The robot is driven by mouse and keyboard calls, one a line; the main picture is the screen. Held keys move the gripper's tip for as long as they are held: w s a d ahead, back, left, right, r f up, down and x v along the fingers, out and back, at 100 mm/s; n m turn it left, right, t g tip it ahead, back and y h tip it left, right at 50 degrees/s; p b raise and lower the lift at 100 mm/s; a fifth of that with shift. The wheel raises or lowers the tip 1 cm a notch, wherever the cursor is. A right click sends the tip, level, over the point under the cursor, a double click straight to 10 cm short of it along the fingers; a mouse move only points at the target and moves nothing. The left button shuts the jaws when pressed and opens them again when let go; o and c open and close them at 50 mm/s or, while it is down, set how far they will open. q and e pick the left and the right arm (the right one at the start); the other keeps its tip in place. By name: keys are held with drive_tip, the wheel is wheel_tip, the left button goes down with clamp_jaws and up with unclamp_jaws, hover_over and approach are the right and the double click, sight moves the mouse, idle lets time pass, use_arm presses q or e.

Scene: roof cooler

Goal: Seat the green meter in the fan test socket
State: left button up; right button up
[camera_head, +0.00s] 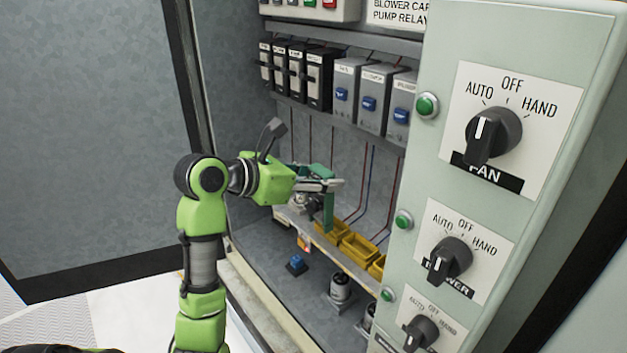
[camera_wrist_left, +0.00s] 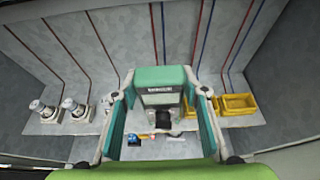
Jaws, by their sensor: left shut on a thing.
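My left gripper (camera_head: 326,186) reaches from the left into the open cabinet, in front of its back wall. It is shut on the green meter (camera_head: 328,212), which hangs upright below the fingers and just above or in front of the narrow shelf. In the left wrist view the meter (camera_wrist_left: 160,76) sits between the two fingers (camera_wrist_left: 160,112), with a dark label on its face. I cannot make out which fitting is the fan test socket. My right gripper is not in view.
Yellow bins (camera_head: 360,250) line the shelf to the right of the meter. White round fittings (camera_wrist_left: 76,108) stand left of it in the wrist view. A blue piece (camera_head: 296,264) and a cylinder (camera_head: 340,288) stand lower. The knob panel (camera_head: 470,190) bounds the right.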

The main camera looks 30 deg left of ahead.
use_arm(q)
drive_tip(key=shift+w+d, duration=0.2)
drive_tip(key=shift+w, duration=0.3)
drive_tip(key=shift+w+d, duration=0.15)
drive_tip(key=shift+w, duration=0.35)
drive_tip(key=shift+w+d+f, duration=0.1)
drive_tip(key=shift+w+f, duration=0.2)
drive_tip(key=shift+f, duration=0.3)
drive_tip(key=shift+w+d+f, duration=0.15)
drive_tip(key=shift+w+f, duration=0.2)
drive_tip(key=shift+f, duration=0.3)
drive_tip(key=shift+w+d+f, duration=0.1)
drive_tip(key=shift+w+f, duration=0.2)
drive_tip(key=shift+f, duration=0.3)
drive_tip(key=shift+s, duration=0.15)
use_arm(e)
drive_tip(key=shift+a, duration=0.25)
use_arm(q)
drive_tip(key=shift+f, duration=0.3)
